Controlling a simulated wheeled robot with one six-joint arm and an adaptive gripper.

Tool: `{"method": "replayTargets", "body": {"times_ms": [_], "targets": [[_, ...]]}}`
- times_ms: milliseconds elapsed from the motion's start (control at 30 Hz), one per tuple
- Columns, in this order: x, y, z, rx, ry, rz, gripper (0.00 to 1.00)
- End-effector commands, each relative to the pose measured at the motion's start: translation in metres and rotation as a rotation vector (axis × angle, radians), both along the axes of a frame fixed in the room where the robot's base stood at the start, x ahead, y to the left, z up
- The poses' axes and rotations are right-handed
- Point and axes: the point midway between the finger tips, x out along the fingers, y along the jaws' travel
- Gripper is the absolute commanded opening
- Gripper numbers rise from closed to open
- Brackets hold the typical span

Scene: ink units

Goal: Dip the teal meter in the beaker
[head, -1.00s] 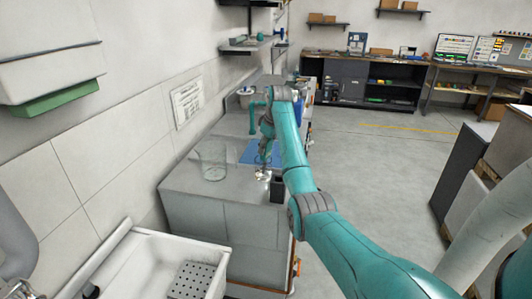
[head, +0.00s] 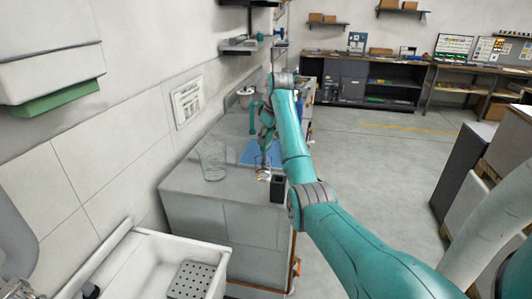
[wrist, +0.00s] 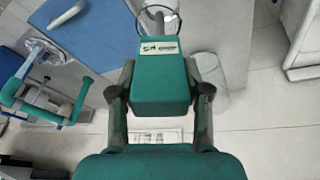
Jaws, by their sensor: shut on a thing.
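The teal meter (wrist: 160,75) fills the middle of the wrist view, with a pale label on it. My gripper (wrist: 160,98) is shut on it, one dark finger on each side. In the head view my gripper (head: 264,148) hangs over the counter, and the meter cannot be made out clearly there. The clear glass beaker (head: 213,160) stands upright on the counter, left of my gripper and apart from it. A faint see-through shape right of the meter in the wrist view looks like the beaker (wrist: 218,88). The meter's tip is not clearly visible.
A blue mat (head: 260,153) lies on the counter behind my gripper. A small dark box (head: 278,188) stands at the counter's right edge. A thin dark ring (wrist: 158,18) shows beyond the meter. A white sink (head: 150,265) is in front. The wall borders the left.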

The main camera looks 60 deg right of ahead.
Motion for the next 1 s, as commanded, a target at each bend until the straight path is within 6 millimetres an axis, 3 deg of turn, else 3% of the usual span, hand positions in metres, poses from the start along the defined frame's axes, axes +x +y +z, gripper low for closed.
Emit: {"method": "replayTargets", "body": {"times_ms": [1000], "targets": [[0.0,0.0,0.084,0.0,0.0,0.0,0.1]]}}
